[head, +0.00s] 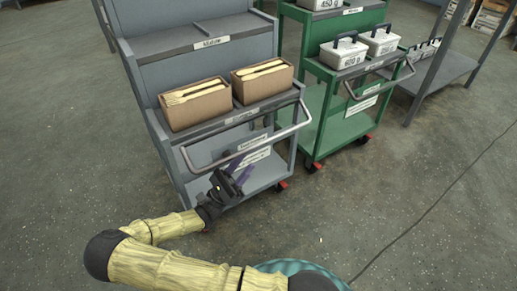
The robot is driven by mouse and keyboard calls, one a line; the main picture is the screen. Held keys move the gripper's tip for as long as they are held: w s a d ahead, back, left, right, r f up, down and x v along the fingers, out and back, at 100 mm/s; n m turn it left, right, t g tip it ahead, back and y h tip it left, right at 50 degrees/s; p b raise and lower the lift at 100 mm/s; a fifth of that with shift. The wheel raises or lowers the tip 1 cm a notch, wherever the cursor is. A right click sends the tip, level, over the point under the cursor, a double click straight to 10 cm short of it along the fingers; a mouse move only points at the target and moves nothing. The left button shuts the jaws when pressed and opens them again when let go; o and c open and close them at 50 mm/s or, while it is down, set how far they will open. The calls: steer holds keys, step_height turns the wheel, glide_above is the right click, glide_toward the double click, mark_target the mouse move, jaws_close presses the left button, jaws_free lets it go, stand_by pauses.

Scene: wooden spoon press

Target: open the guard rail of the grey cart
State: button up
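The grey cart (162,140) stands left of centre in the head view, with two cardboard boxes on its middle shelf. Its guard rail (300,124) is a light metal bar that curves out across the cart's front, below the shelf with the boxes. My gripper (236,180), dark with purplish fingers, is at the cart's front, just below the rail's left half in the picture. The fingers point up toward the rail. I cannot tell whether they touch it, or how far apart they are.
A green cart (322,97) with a similar rail (382,82) and white containers (343,53) stands close on the right. A grey shelf unit (440,72) is farther right. The cardboard boxes (196,106) hold wooden utensils. Open floor lies in front and to the left; a cable crosses it at right.

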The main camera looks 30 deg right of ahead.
mark_target(259, 143)
steer(key=b+x, duration=0.2)
steer(key=x, duration=0.5)
steer(key=shift+d+r+b, duration=0.3)
jaws_close()
